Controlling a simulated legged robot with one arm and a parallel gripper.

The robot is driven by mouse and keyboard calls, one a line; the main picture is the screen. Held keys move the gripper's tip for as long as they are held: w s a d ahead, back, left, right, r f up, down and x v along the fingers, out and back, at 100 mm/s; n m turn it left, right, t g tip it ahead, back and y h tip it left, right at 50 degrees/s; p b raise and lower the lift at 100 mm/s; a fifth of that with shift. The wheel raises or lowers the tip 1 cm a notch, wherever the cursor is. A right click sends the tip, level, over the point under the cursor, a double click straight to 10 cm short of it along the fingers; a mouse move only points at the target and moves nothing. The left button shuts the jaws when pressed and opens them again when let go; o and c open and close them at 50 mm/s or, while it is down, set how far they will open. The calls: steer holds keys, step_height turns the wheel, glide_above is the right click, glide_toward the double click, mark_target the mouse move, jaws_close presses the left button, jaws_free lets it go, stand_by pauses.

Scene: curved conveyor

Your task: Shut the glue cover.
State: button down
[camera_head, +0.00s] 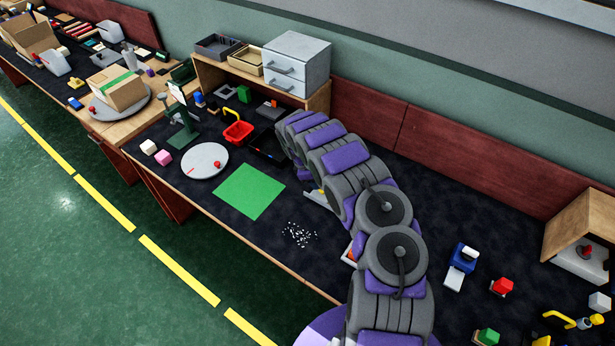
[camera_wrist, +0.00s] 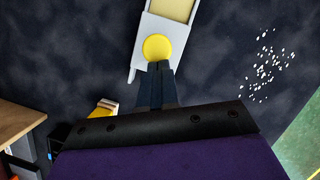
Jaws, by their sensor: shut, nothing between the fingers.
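A pale grey-white flat piece (camera_wrist: 140,60) with a round yellow knob (camera_wrist: 157,47) and a pale yellow panel (camera_wrist: 177,8) lies ahead of my gripper in the wrist view; it looks like the glue holder with its cover. I cannot tell how far the cover is open. My gripper (camera_wrist: 158,66) is shut and empty, with its dark fingertips at the near edge of the yellow knob. I cannot tell whether they touch it. In the head view a whitish piece (camera_head: 317,199) shows beside my arm, which hides the gripper and most of that spot.
White bits (camera_head: 300,234) lie scattered on the dark bench near a green mat (camera_head: 248,191). A red basket (camera_head: 238,132), a round white plate (camera_head: 205,160) and a drawer unit (camera_head: 296,62) stand farther left. Coloured blocks lie at the right, including a red one (camera_head: 502,286).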

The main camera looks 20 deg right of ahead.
mark_target(325, 199)
steer(key=shift+s+d+f+p, duration=0.1)
steer(key=shift+s+d+p, duration=0.3)
steer(key=shift+s, duration=0.35)
steer(key=shift+s+d+r+p, duration=0.1)
steer(key=shift+s+d+p, duration=0.15)
steer(key=shift+s+d, duration=0.35)
steer(key=shift+s+d+f+p, duration=0.1)
steer(key=shift+s+d+p, duration=0.25)
steer(key=shift+s, duration=0.55)
steer(key=shift+a, duration=0.1)
steer(key=w+a+r+p, duration=0.1)
steer(key=w+a+r, duration=0.1)
steer(key=r, duration=0.3)
steer(key=w+a+r+p, duration=0.1)
steer(key=a+r, duration=0.3)
steer(key=r, duration=0.1)
steer(key=shift+w, duration=0.35)
steer(key=shift+r, duration=0.2)
